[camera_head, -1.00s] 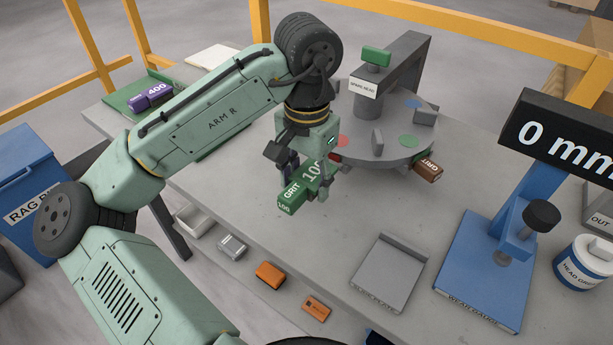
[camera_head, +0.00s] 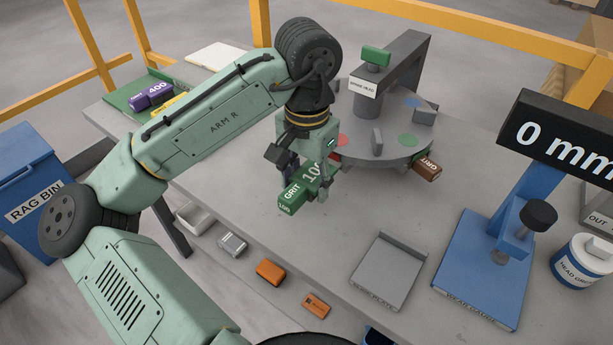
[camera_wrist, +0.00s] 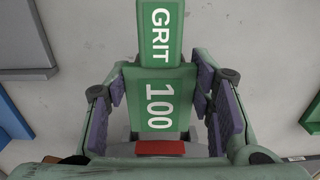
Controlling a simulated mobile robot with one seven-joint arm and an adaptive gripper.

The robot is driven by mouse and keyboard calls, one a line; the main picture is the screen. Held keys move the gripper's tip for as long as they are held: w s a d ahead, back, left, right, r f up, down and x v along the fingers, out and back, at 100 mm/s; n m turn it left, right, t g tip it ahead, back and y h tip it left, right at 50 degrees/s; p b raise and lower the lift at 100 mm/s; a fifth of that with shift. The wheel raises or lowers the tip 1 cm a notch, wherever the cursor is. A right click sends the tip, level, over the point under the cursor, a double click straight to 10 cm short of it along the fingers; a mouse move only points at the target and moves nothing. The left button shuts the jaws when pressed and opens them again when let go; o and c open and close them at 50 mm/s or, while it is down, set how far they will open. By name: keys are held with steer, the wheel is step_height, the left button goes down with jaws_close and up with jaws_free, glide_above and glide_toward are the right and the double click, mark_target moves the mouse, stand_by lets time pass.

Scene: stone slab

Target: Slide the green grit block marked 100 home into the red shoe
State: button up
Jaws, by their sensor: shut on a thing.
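The green grit block marked 100 (camera_head: 293,192) is held level in my gripper (camera_head: 308,178), above the stone slab and in front of the round turntable. In the wrist view the block (camera_wrist: 160,95) lies between the two purple-padded fingers (camera_wrist: 162,112), its GRIT end pointing up the picture. A red part (camera_wrist: 160,148), apparently the red shoe, shows just past the block's lower end in the wrist view. Whether block and shoe touch cannot be told. In the head view my gripper and the block largely hide that spot at the turntable's rim.
The grey turntable (camera_head: 385,146) carries coloured dots and a brown grit block (camera_head: 427,168) at its right rim. The spark head post (camera_head: 370,105) rises behind. A grey plate (camera_head: 388,272) and blue wear gauge (camera_head: 475,275) stand right. The slab between is clear.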

steer(key=shift+w+d+p, duration=0.3)
steer(key=shift+w+d, duration=0.4)
steer(key=shift+w, duration=0.25)
steer(key=shift+w+d+p, duration=0.25)
steer(key=shift+w+d, duration=0.4)
steer(key=shift+w, duration=0.3)
stand_by(1.4)
steer(key=o, duration=1.5)
steer(key=shift+w+r, duration=0.1)
steer(key=shift+r, duration=0.05)
steer(key=shift+r, duration=0.1)
steer(key=shift+w+r, duration=0.1)
steer(key=shift+r, duration=0.25)
steer(key=r, duration=1.1)
steer(key=shift+s, duration=0.3)
steer(key=shift+c, duration=0.3)
